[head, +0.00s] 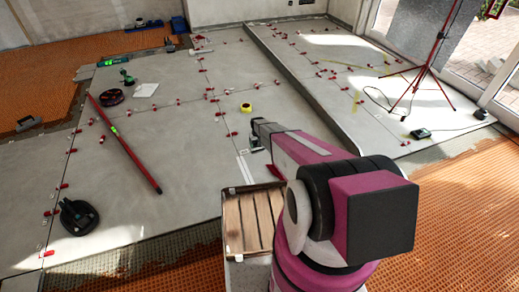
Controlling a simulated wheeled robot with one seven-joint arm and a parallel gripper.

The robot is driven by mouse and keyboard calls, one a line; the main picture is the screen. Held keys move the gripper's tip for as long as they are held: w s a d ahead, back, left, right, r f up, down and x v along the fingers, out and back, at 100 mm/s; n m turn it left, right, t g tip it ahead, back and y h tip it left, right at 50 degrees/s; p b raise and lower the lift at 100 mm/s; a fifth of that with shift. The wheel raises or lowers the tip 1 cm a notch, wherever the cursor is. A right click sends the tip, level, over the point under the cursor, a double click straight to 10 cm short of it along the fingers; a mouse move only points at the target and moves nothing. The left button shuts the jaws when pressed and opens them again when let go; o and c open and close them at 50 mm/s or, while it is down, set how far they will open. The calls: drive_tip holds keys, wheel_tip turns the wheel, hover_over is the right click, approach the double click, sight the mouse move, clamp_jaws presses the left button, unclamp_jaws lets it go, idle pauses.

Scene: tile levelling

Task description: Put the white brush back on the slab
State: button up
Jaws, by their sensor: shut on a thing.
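My arm reaches forward from the lower right over the grey slab (165,120). My gripper (257,144) is at its far end, low over the middle of the slab, small and partly hidden by the arm. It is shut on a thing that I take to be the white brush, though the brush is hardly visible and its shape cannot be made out. I cannot tell whether it touches the slab. Two thin white strips (243,167) lie on the slab just to the left and nearer.
A wooden crate (228,222) stands below the arm. A yellow tape roll (246,107) lies just beyond the gripper. A red level (125,145), a black suction cup (77,216) and several red clips lie on the left. A raised edge (290,82) and a red tripod (432,65) are on the right.

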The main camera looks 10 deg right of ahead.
drive_tip(key=shift+w+d+f, duration=0.65)
drive_tip(key=shift+d+f, duration=0.05)
drive_tip(key=shift+d, duration=0.2)
drive_tip(key=shift+f, duration=1.95)
drive_tip(key=o, duration=1.1)
drive_tip(key=shift+f, duration=0.1)
drive_tip(key=shift+o, duration=0.2)
